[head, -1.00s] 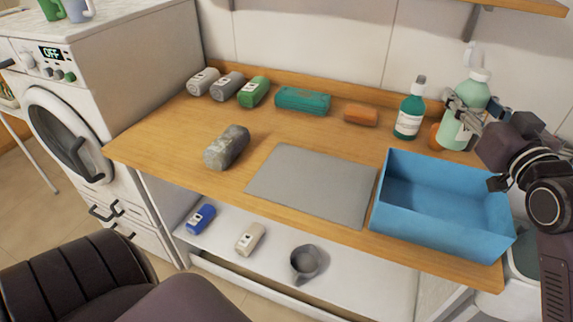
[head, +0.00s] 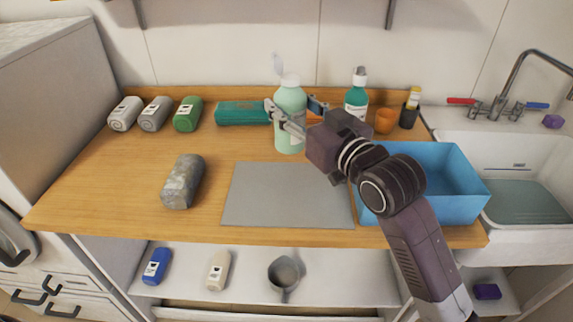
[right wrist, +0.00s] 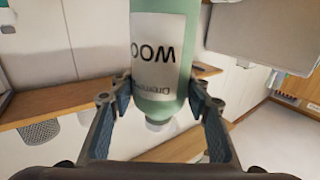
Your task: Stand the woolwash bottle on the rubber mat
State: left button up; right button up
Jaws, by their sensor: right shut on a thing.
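The woolwash bottle (head: 289,128) is pale green with a white label and a pale cap. It is upright in my right gripper (head: 292,108), just behind the far edge of the mat in the head view. In the right wrist view the two fingers (right wrist: 160,90) press on both sides of the bottle (right wrist: 190,40), whose label shows "WOO". The rubber mat (head: 288,195) is a flat, bare grey rectangle on the wooden counter. I cannot tell the exact gap between bottle and counter. My left gripper is out of view.
A blue bin (head: 440,175) stands right of the mat, partly behind my right arm. A grey stone-like roll (head: 183,182) lies left of it. Rolled towels, a teal case (head: 243,113) and a dark green bottle (head: 356,98) line the back. A sink (head: 520,200) is at right.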

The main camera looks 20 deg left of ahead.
notch_tip(320, 180, down, 14)
jog(key=shift+r, duration=0.2)
jog(key=shift+a+f, duration=0.1)
jog(key=o, duration=1.2)
jog(key=shift+f, duration=0.1)
jog(key=v, duration=0.6)
jog(key=b+v, duration=0.1)
jog(key=v, duration=0.5)
jog(key=shift+r, duration=0.2)
